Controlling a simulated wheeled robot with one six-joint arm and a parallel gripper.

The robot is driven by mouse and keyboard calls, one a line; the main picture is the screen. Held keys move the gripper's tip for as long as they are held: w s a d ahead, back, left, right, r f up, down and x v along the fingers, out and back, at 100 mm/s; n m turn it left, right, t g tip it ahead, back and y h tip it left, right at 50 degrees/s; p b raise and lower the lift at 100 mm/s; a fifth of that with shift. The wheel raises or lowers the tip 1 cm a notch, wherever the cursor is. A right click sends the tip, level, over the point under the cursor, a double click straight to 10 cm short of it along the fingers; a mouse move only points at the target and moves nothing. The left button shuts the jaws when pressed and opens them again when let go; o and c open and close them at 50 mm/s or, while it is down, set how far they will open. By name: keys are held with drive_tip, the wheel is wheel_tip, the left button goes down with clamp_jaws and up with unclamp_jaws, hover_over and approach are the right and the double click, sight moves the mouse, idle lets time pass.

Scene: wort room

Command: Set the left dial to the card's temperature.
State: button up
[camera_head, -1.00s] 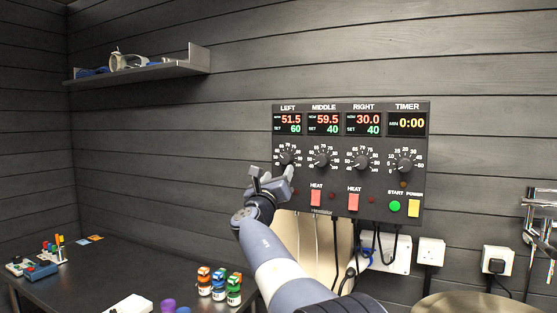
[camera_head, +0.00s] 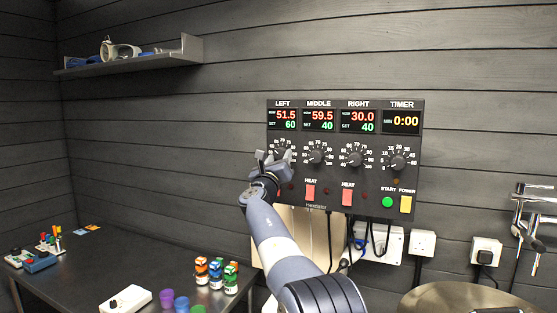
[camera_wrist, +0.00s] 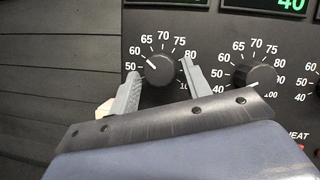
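The left dial (camera_wrist: 160,70) is a black knob on the dark control panel (camera_head: 343,207). In the wrist view its white pointer aims up-left, near 60. My gripper (camera_wrist: 160,75) is open, with one finger on each side of the knob; a narrow gap shows at the left finger, and contact at the right is unclear. In the head view my gripper (camera_head: 274,158) covers most of the left dial. The left display (camera_head: 285,119) reads 51.5 in red and set 60 in green. I see no readable temperature card.
The middle dial (camera_head: 317,157) sits just right of my gripper, followed by the right dial (camera_head: 354,159) and timer dial (camera_head: 398,162). Red heat switches (camera_head: 310,192) are below. Small bottles (camera_head: 216,273) and a white box (camera_head: 126,300) stand on the dark table (camera_head: 75,275).

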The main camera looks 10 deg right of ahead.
drive_tip(key=c, duration=0.7)
drive_tip(key=shift+c, duration=0.2)
drive_tip(key=shift+a+m+h, duration=0.1)
drive_tip(key=shift+m+h, duration=0.3)
drive_tip(key=shift+m, duration=0.2)
drive_tip(key=m+h, duration=0.1)
drive_tip(key=m, duration=0.2)
drive_tip(key=shift+w+a+g, duration=0.1)
drive_tip(key=shift+g, duration=0.3)
drive_tip(key=m+g+h+p, duration=0.1)
drive_tip(key=m, duration=0.1)
drive_tip(key=m+h+p, duration=0.1)
drive_tip(key=m, duration=0.2)
drive_tip(key=shift+w+a+r+g, duration=0.1)
drive_tip(key=shift+a+r+g, duration=0.05)
drive_tip(key=shift+g, duration=0.25)
drive_tip(key=m+g+h, duration=0.1)
drive_tip(key=m, duration=0.2)
drive_tip(key=m+g+h+p, duration=0.1)
drive_tip(key=m, duration=0.2)
drive_tip(key=shift+w+a+g, duration=0.1)
drive_tip(key=shift+g, duration=0.2)
drive_tip(key=shift+m, duration=0.5)
drive_tip(key=o, duration=1)
